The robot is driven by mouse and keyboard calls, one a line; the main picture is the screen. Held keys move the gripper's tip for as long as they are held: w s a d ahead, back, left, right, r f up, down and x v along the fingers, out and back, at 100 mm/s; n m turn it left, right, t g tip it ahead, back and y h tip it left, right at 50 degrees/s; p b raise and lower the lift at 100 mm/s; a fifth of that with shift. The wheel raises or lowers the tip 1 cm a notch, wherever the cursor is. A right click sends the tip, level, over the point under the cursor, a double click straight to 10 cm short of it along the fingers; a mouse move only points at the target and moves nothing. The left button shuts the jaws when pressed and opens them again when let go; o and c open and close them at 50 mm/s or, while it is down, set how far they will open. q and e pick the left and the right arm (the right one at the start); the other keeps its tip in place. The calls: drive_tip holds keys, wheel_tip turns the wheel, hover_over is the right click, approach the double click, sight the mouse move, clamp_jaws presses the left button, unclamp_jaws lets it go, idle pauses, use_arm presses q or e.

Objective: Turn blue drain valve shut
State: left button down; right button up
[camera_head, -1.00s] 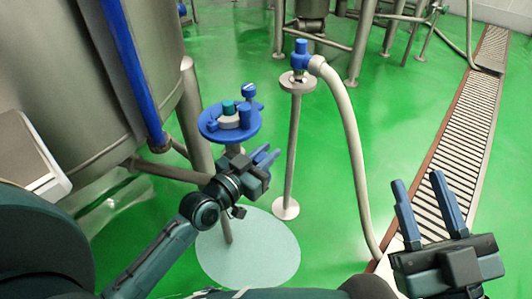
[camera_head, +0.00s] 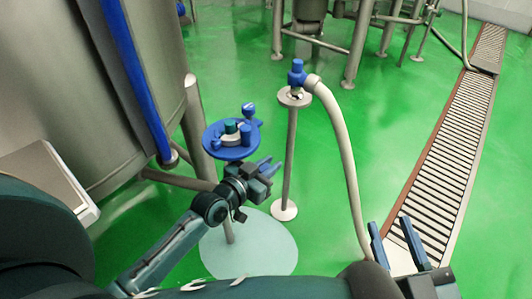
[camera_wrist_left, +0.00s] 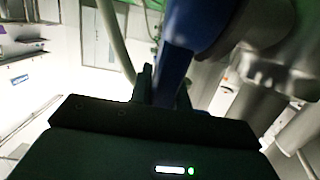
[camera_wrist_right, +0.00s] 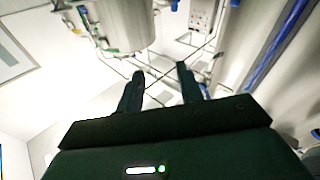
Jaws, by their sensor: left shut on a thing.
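My left gripper (camera_head: 269,166) is low beside the tank, just right of and below a round blue tray in the head view. In the left wrist view a blue bar, which looks like the drain valve's handle (camera_wrist_left: 175,70), runs between its fingers, and the gripper is shut on it. The bar meets a grey rounded body at the upper right of that view. In the head view I cannot make out the handle apart from the blue fingers. My right gripper (camera_head: 390,226) is open and empty at the lower right; its parted fingers also show in the right wrist view (camera_wrist_right: 160,82).
The blue tray (camera_head: 210,147) carries small blue and green parts. A steel tank (camera_head: 60,80) stands at the left. A thin stand (camera_head: 289,160) holds a blue fitting (camera_head: 297,72) with a pale hose (camera_head: 345,150). A floor drain grate (camera_head: 455,150) runs along the right; green floor lies clear between.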

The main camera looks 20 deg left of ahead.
use_arm(q)
drive_tip(key=p, duration=0.2)
drive_tip(key=w+g+p, duration=0.1)
drive_tip(key=shift+d+r+p, duration=0.15)
drive_tip(key=shift+d+p, duration=0.05)
drive_tip(key=shift+p, duration=0.2)
drive_tip(key=shift+w+f+g+y+p, duration=0.15)
drive_tip(key=shift+f+g+y+p, duration=0.15)
drive_tip(key=shift+f+g+p, duration=0.15)
use_arm(e)
drive_tip(key=d+g+h, duration=0.1)
drive_tip(key=m+g+h, duration=0.1)
drive_tip(key=shift+d+f+h, duration=0.15)
drive_tip(key=shift+d+h, duration=0.15)
drive_tip(key=shift+d, duration=0.1)
use_arm(q)
drive_tip(key=c, duration=1.3)
unclamp_jaws()
